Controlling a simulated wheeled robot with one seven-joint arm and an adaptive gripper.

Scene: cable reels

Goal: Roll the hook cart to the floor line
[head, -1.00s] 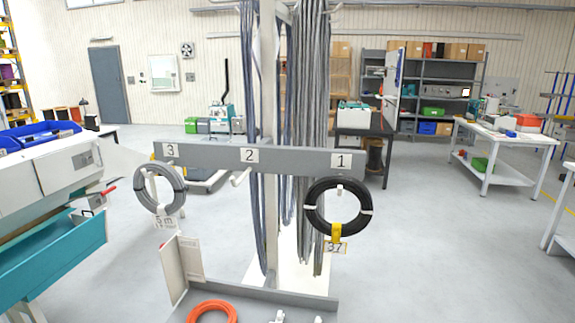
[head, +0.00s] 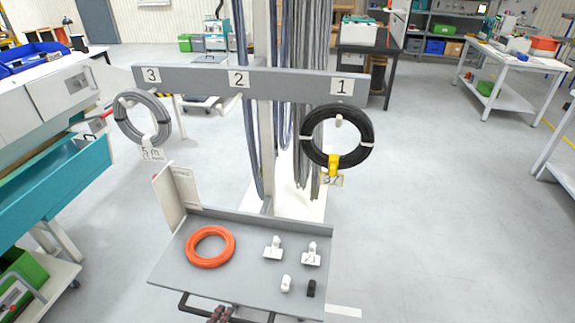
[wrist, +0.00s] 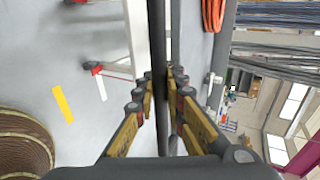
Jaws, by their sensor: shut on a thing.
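The hook cart has a grey rail (head: 200,80) with hooks numbered 1 to 3 and a grey tray (head: 190,278) below. A black coil (head: 316,150) hangs on hook 1 and a grey coil (head: 125,120) on hook 3; hook 2 is empty. An orange coil (head: 190,252) lies on the tray. My gripper (head: 220,315) is at the tray's front, shut on the cart's dark handle bar (head: 252,316). In the wrist view the fingers (wrist: 163,90) close around this bar. A white floor strip (head: 343,311) lies right of the tray's front corner; I cannot tell if it is the floor line.
A machine with a teal tray (head: 60,190) stands close on the left. A white table (head: 515,62) stands at the right and a dark table (head: 372,48) behind. The floor (head: 450,220) to the right is open. A brown reel (wrist: 22,145) shows in the wrist view.

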